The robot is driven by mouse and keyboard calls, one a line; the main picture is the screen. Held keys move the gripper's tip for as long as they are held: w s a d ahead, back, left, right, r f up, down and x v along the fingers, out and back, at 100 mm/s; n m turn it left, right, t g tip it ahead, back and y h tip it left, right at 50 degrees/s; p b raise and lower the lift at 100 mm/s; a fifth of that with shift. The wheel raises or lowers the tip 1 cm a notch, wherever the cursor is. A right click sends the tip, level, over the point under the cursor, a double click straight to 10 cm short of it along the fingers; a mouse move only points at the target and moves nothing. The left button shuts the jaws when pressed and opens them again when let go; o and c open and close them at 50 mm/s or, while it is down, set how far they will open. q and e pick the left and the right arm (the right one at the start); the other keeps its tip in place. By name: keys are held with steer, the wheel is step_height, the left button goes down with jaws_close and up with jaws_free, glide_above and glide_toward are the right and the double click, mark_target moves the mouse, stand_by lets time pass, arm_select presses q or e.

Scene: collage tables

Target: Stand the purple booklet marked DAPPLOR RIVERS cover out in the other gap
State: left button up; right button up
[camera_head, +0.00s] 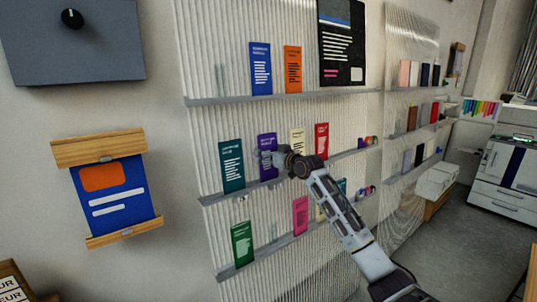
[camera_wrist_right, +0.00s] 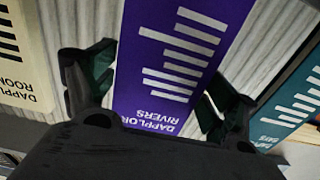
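The purple booklet (camera_head: 266,142) marked DAPPLOR RIVERS stands cover out on the middle shelf of the ribbed wall panel, between a teal booklet and a cream one. It fills the middle of the right wrist view (camera_wrist_right: 170,60), its lettering upside down there. My right gripper (camera_head: 268,158) is in front of its lower part. Its two fingers (camera_wrist_right: 158,88) are spread, one at each side edge of the booklet; firm contact cannot be made out. One gap (camera_head: 221,80) shows left of the blue booklet on the top shelf, another (camera_head: 272,232) between green and pink on the bottom shelf. My left gripper is out of view.
The teal (camera_head: 231,165), cream (camera_head: 298,141) and red (camera_head: 321,138) booklets share the middle shelf. Blue (camera_head: 260,68) and orange (camera_head: 293,69) stand above, green (camera_head: 242,245) and pink (camera_head: 300,216) below. The shelf edges (camera_head: 285,97) jut from the panel.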

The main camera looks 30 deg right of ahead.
steer(key=shift+o, duration=0.7)
steer(key=shift+s, duration=0.1)
steer(key=s+r, duration=0.1)
steer(key=s, duration=1)
steer(key=shift+s+d, duration=0.35)
steer(key=shift+d, duration=0.1)
steer(key=shift+r, duration=0.15)
stand_by(1.0)
